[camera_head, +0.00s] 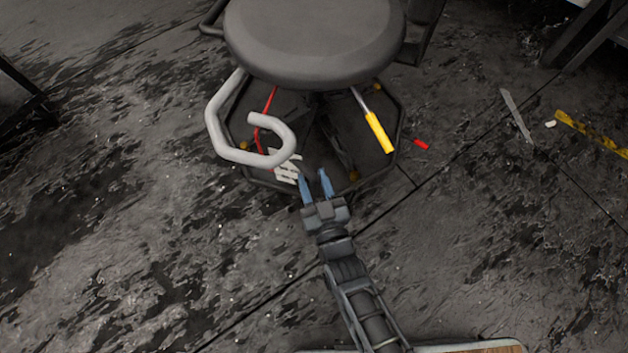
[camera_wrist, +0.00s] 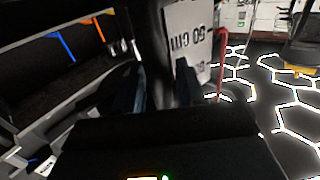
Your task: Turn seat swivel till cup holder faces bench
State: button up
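A round dark grey stool seat (camera_head: 315,35) fills the top middle of the head view. A thick light grey open loop (camera_head: 225,150), apparently the cup holder, sticks out from the seat's lower left side and curls inward. My gripper (camera_head: 315,175) is just right of the loop's curled end, in front of the stool's base ring, with its bluish fingers apart. In the wrist view the fingers (camera_wrist: 160,85) stand apart with a dark grey upright shape behind or between them; I cannot tell whether they touch it. Which thing is the bench is not clear.
A yellow-handled tool (camera_head: 378,130) and a red cord (camera_head: 265,115) hang by the stool. A white plate marked "50 cm" (camera_wrist: 198,22) is close to the fingers. Dark frames stand at the left (camera_head: 25,95) and upper right (camera_head: 590,35). The worn floor around the stool is mostly clear.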

grip_shut()
jog(key=shift+d, duration=0.1)
dwell(0.4)
